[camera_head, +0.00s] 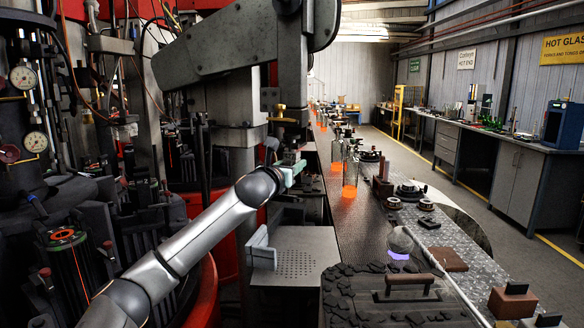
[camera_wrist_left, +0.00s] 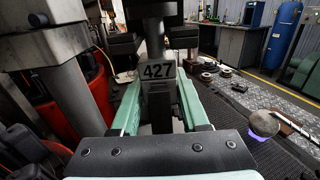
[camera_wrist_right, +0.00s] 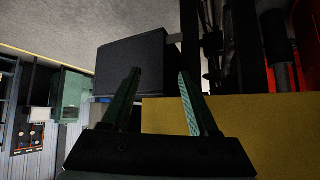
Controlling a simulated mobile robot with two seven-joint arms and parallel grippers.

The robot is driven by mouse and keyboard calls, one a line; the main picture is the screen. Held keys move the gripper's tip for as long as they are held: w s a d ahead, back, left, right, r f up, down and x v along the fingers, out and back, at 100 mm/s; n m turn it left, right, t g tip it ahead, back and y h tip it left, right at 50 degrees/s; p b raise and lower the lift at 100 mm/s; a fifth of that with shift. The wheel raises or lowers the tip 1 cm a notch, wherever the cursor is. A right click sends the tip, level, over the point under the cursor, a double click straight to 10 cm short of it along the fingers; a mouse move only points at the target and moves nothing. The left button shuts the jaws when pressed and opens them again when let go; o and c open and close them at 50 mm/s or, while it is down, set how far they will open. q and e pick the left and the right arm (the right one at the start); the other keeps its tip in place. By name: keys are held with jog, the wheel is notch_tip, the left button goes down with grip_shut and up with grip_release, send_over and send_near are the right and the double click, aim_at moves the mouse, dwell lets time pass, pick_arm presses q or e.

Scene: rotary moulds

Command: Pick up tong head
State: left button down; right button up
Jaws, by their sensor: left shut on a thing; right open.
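The tong head is most likely the dark metal part with a plate marked 427 (camera_wrist_left: 158,71) in the left wrist view. My left gripper (camera_wrist_left: 160,88) is shut on it, with one green finger on each side. In the head view my left gripper (camera_head: 288,172) is just below the end of the large grey machine arm, where the held part is small and partly hidden. My right gripper (camera_wrist_right: 160,74) shows only in its wrist view. It is open, with nothing seen between its fingers, and a dark box (camera_wrist_right: 130,66) is beyond them.
A conveyor (camera_head: 365,228) with glowing bottles (camera_head: 350,172) runs to the right of my left arm. A perforated metal plate (camera_head: 297,262) lies below the gripper. The big grey machine arm (camera_head: 215,50) hangs overhead. A tray of dark pieces (camera_head: 345,300) with a handled block is at the front.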

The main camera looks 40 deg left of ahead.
pick_arm(q)
jog(key=b+v, duration=0.7)
jog(key=v, duration=1.1)
jog(key=shift+r+b, duration=0.3)
jog(key=shift+b, duration=0.05)
pick_arm(e)
jog(key=shift+n+y, duration=0.4)
jog(key=a+f, duration=0.1)
jog(key=w+a+f, duration=0.1)
jog(key=a+f, duration=0.1)
jog(key=f, duration=0.1)
jog(key=shift+w+a+f, duration=0.1)
jog(key=shift+w+a, duration=0.05)
jog(key=shift+w, duration=0.25)
pick_arm(q)
jog(key=shift+s, duration=0.1)
pick_arm(e)
jog(key=shift+s, duration=0.15)
pick_arm(q)
jog(key=b+v, duration=0.1)
jog(key=v, duration=0.9)
jog(key=shift+b, duration=0.3)
pick_arm(e)
jog(key=shift+f, duration=0.85)
pick_arm(q)
jog(key=shift+a+f, duration=0.1)
